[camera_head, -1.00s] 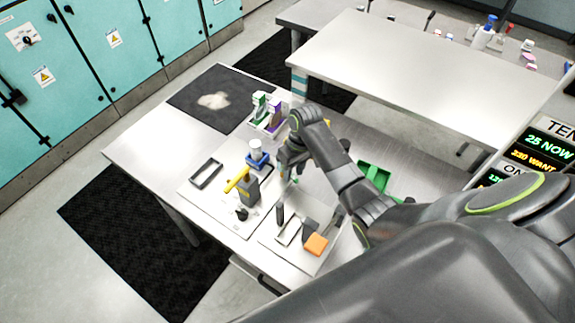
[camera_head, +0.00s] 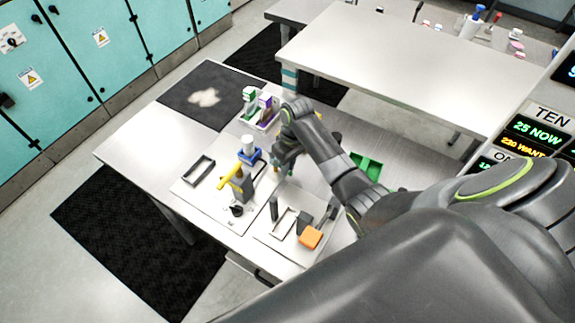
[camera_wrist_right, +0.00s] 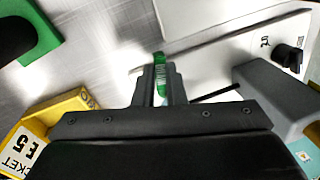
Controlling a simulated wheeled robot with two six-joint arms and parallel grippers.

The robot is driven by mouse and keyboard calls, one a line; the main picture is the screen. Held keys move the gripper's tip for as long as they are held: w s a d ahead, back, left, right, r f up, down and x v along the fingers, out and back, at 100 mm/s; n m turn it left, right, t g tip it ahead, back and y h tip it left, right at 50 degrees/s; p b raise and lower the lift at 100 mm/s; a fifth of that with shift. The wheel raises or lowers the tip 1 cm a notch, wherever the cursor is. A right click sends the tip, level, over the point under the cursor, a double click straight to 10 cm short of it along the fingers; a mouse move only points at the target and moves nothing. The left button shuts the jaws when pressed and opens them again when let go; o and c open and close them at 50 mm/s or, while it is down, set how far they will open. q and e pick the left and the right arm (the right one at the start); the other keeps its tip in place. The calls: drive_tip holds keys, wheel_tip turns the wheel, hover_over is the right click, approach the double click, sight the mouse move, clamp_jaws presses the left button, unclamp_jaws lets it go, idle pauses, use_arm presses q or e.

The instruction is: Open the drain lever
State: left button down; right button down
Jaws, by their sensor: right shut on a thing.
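My right gripper (camera_head: 281,166) is low over the right edge of the white station board, to the right of a white cup in a blue holder (camera_head: 249,155). In the right wrist view its fingers (camera_wrist_right: 160,85) are shut on a small green piece (camera_wrist_right: 160,88), which shows between them and looks like a lever handle. I cannot tell what this piece joins to. A grey block (camera_head: 243,187) with a yellow bar (camera_head: 229,173) stands to the left of the gripper. My left gripper is not in view.
A black knob (camera_wrist_right: 288,56) is on the white board (camera_wrist_right: 220,52). A yellow ticket box (camera_wrist_right: 50,118) and green tray (camera_head: 366,166) lie nearby. A rack with green and purple packs (camera_head: 258,106) stands behind. A tray with an orange block (camera_head: 310,237) is in front.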

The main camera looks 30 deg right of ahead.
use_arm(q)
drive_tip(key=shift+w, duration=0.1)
use_arm(e)
drive_tip(key=shift+w+d+n, duration=0.15)
drive_tip(key=shift+n, duration=0.35)
drive_tip(key=c, duration=1.5)
unclamp_jaws()
